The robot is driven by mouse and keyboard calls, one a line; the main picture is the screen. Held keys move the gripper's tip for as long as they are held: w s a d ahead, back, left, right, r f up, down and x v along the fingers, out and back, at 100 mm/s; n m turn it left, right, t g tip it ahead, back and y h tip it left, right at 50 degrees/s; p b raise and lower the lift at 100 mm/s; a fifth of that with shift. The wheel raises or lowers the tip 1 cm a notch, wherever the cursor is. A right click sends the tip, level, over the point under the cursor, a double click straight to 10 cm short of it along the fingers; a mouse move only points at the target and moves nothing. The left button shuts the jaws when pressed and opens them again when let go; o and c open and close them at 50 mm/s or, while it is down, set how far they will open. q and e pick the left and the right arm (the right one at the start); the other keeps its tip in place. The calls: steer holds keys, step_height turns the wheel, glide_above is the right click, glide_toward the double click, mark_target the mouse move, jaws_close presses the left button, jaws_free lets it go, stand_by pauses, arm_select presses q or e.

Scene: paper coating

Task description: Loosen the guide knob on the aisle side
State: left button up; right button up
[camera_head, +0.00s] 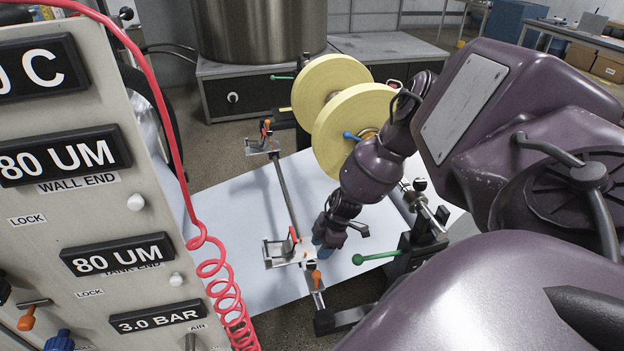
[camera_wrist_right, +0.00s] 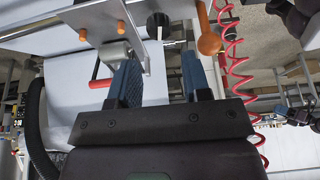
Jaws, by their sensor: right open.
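The guide bar (camera_head: 285,195) runs over the white web (camera_head: 235,220), with a metal bracket at each end. A black knob (camera_wrist_right: 158,24) lies beyond the gap; the orange knob (camera_wrist_right: 208,38) is beyond the right finger. I cannot tell which is the guide knob.
Two yellow rolls (camera_head: 350,115) stand behind my right arm. A green-handled lever (camera_head: 375,257) is right of the gripper. A coiled red hose (camera_head: 215,275) hangs before the control panel (camera_head: 85,215) at left. Open web lies left of the bracket.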

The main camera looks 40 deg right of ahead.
mark_target(311, 264)
arm_select(q)
steer(key=f+b, duration=0.1)
steer(key=f, duration=0.1)
steer(key=shift+s+d+f+b, duration=0.1)
steer(key=shift+s+f+b, duration=0.2)
steer(key=shift+f+b, duration=0.1)
arm_select(e)
steer(key=x, duration=0.7)
steer(key=c, duration=0.6)
